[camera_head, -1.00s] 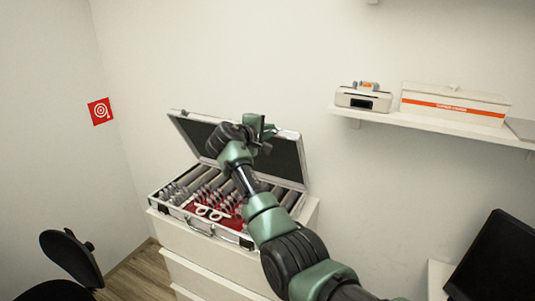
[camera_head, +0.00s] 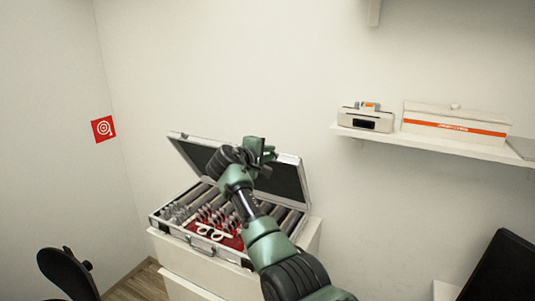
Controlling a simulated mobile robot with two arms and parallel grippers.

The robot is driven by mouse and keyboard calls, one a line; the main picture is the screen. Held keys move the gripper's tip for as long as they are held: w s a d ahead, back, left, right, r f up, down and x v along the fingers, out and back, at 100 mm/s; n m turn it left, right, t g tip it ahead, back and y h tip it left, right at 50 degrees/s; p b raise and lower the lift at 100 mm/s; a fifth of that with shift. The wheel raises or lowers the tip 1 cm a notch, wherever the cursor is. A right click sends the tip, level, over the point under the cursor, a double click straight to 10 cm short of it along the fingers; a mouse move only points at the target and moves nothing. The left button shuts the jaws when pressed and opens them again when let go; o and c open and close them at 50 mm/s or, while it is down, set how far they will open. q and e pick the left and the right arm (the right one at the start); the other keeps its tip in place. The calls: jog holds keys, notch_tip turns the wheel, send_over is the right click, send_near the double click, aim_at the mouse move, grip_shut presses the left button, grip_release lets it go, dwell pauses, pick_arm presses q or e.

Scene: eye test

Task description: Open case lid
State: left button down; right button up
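The silver-edged case (camera_head: 172,232) stands open on a white drawer cabinet. Its lid (camera_head: 187,151) is raised and leans back toward the wall, with a dark lining inside. The case holds rows of lenses (camera_head: 180,205) and a white trial frame (camera_head: 209,232) on red lining. My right gripper (camera_head: 266,147) is in front of the raised lid, near its upper edge. My arm covers part of the lid and of the case's contents. I cannot tell whether the fingers touch the lid or how far apart they are. My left gripper is not in view.
The white cabinet (camera_head: 190,258) stands against the wall. A wall shelf (camera_head: 430,145) at right bears a small white device (camera_head: 366,117) and a white box with an orange stripe (camera_head: 454,120). A black chair (camera_head: 68,272) is at lower left and a dark monitor (camera_head: 503,268) at lower right.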

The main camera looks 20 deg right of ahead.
jog(key=s+a+r+p, duration=0.2)
jog(key=a+r+p, duration=0.1)
jog(key=r+p, duration=0.4)
jog(key=shift+s+a+r, duration=0.25)
jog(key=shift+s+r, duration=0.1)
jog(key=shift+s, duration=0.05)
dwell(0.6)
jog(key=shift+p, duration=0.3)
